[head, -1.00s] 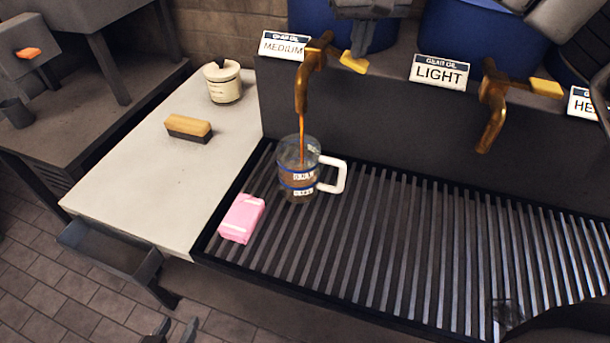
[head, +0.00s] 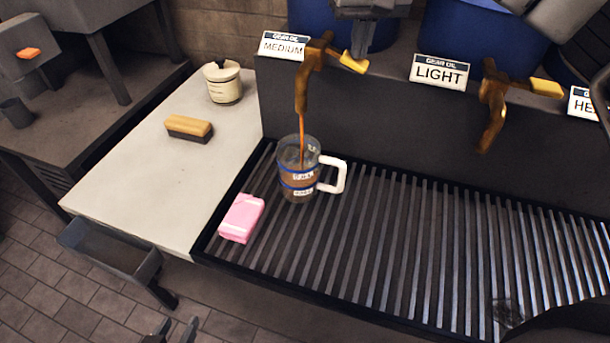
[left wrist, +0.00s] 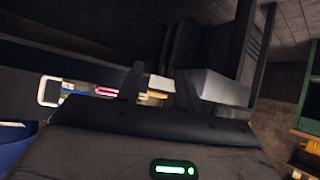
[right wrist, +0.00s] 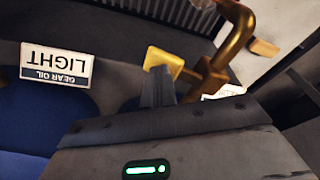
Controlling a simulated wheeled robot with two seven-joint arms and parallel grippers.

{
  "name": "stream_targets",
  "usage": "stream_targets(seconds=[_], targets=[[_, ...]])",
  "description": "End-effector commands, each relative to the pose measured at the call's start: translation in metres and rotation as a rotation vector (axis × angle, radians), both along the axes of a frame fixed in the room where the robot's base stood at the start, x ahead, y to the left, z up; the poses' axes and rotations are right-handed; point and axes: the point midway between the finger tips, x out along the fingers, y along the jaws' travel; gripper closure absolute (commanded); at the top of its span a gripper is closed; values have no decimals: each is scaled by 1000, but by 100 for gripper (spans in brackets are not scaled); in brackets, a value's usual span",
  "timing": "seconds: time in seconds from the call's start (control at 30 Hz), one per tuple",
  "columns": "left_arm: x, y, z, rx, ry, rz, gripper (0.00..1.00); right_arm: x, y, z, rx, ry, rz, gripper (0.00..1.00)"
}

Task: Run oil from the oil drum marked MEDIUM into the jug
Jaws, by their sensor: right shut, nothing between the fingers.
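The glass jug (head: 299,178), with blue bands and a white handle, stands upright on the slatted grille under the MEDIUM tap (head: 303,85). A thin stream of brown oil (head: 301,130) runs from the spout into it, and brown oil stands near the upper band. The MEDIUM sign (head: 284,47) is left of the tap. My right gripper (head: 359,48) is shut and empty at the tap's yellow lever (head: 353,63); the right wrist view shows its fingers (right wrist: 158,86) against or very close to the lever (right wrist: 164,62). My left gripper (head: 174,332) is open and empty at the bottom edge.
The LIGHT tap (head: 492,105) and LIGHT sign (head: 440,71) are to the right. A pink block (head: 241,218) lies left of the jug on the grille (head: 400,255).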

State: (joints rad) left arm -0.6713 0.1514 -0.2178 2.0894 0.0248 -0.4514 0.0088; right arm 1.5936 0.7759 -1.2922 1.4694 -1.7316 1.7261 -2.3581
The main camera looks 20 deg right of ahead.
Motion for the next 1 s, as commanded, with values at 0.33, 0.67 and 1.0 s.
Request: stream_targets(seconds=[0.33,0.67,1.0], targets=[[1,-2,0,-20,1,4,64,0,0,-2,-1,3,0,100],[-2,-2,25,3,14,2,64,0,0,37,-1,1,1,100],[-2,5,38,25,20,8,64,0,0,72,0,0,0,100]])
